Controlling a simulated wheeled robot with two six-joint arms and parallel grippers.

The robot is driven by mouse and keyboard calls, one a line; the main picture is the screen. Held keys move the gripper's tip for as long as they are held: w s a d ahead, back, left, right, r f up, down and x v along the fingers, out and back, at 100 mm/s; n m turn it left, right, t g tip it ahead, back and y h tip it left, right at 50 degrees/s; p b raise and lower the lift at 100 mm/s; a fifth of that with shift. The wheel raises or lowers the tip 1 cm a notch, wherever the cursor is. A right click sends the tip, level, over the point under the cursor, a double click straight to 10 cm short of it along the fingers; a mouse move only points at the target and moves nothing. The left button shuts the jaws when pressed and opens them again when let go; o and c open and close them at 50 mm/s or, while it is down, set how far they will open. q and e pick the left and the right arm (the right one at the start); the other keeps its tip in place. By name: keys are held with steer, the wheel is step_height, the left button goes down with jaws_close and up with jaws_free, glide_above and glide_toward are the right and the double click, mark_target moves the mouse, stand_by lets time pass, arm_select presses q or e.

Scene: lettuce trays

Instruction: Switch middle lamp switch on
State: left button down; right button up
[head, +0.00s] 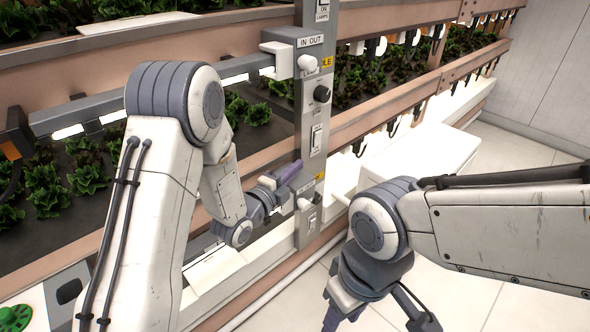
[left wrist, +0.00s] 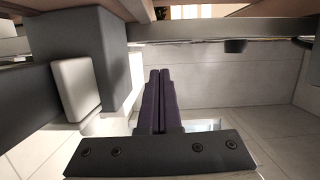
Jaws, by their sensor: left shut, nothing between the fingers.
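The grey control column (head: 312,100) stands upright at the centre of the head view. It carries rocker switches one above another; the middle lamp switch (head: 316,138) is a white rocker in a plate, and I cannot tell its on or off position. My left gripper (head: 296,168) is shut and empty, its purple fingers close to the column just below and left of that switch; I cannot tell if they touch it. In the left wrist view the fingers (left wrist: 160,100) lie together. My right gripper (head: 334,318) hangs low at the bottom edge, partly cut off.
Lettuce trays fill the racks on both sides. A white box (head: 425,155) stands right of the column. Floor is clear at the right.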

stand_by(0.3)
arm_select(q)
steer(key=shift+d, duration=0.2)
steer(key=s+d+n+g+y, duration=0.1)
steer(key=s+d+n+g, duration=0.1)
steer(key=d+n+g, duration=0.1)
steer(key=shift+s+f+y, duration=0.15)
steer(key=shift+f+y, duration=0.15)
steer(key=shift+y, duration=0.1)
steer(key=s+a+r+n+g+y, duration=0.1)
steer(key=s+n+g+y, duration=0.35)
steer(key=s, duration=1.15)
steer(key=s+a+n+g+y, duration=0.1)
steer(key=s+n+g, duration=0.7)
steer(key=s, duration=0.8)
step_height(320, 180, up, 18)
steer(key=s+p, duration=0.1)
steer(key=p, duration=1.6)
steer(key=shift+s+a+f+n+p, duration=0.15)
steer(key=shift+a+n+p, duration=0.2)
